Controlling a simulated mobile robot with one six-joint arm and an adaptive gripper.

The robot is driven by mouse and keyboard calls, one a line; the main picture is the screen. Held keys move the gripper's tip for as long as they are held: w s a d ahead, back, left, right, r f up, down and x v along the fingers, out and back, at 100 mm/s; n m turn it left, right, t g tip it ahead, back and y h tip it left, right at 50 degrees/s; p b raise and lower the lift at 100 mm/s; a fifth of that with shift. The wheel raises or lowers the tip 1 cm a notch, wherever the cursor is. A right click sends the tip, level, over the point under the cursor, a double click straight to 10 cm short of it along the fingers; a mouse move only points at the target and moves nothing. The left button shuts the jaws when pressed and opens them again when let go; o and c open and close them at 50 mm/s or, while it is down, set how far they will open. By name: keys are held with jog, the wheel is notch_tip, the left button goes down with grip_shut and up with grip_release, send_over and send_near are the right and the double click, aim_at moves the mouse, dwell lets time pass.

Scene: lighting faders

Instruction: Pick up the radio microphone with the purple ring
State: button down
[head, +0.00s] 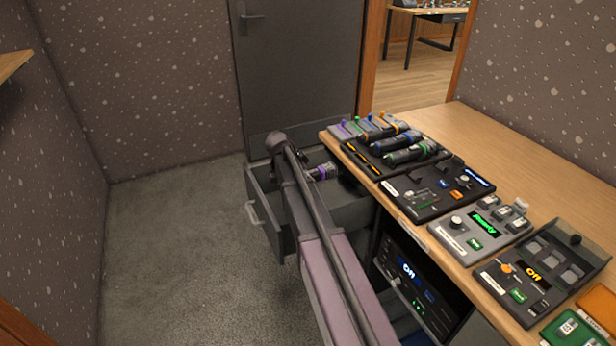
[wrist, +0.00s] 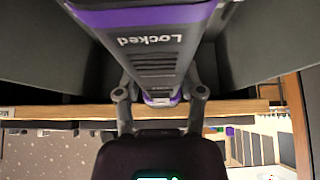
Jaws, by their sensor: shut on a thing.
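The radio microphone with the purple ring (head: 322,172) shows in the head view at the open drawer (head: 342,212), partly hidden by my arm. In the wrist view the dark microphone (wrist: 155,60) fills the top middle, with its purple band and the word "Locked" on its body. My gripper (wrist: 160,95) is shut on it, one finger on each side. In the head view my arm hides the gripper. I cannot tell whether the microphone touches the drawer floor.
The drawer's grey front with its handle (head: 254,214) stands out from the wooden desk (head: 490,145). On the desk are a rack of other microphones (head: 398,141) with orange, blue and green rings, and several control panels (head: 478,227). The carpet (head: 180,260) to the left is clear.

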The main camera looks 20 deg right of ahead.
jog(key=shift+r+p, duration=1.1)
jog(key=shift+r, duration=0.35)
